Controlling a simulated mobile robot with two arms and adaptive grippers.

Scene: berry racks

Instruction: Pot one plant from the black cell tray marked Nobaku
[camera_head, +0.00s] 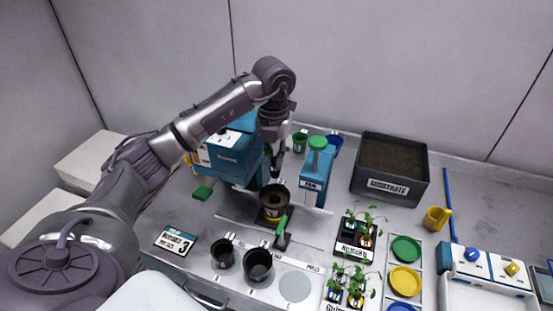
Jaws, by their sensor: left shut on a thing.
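The black cell tray marked Nobaku (355,251) stands right of the middle, with several green seedlings (366,222) in it. A black pot (273,205) with brown soil in it stands near the middle of the table, below my left gripper. My left gripper (277,176) points down, and its dark fingers reach the far rim of this pot; it appears shut on the rim, though the contact is small and partly hidden. Two empty black pots (258,265) stand in front. A dark grey box marked Substrate (390,188) is full of soil at the back right. My right gripper is out of view.
A second seedling tray (338,289) stands in front of the Nobaku tray. A green-handled tool (282,231) lies before the potted soil. Blue machines (313,182) stand close behind. Coloured discs (405,281) and a yellow cup (436,218) are at right.

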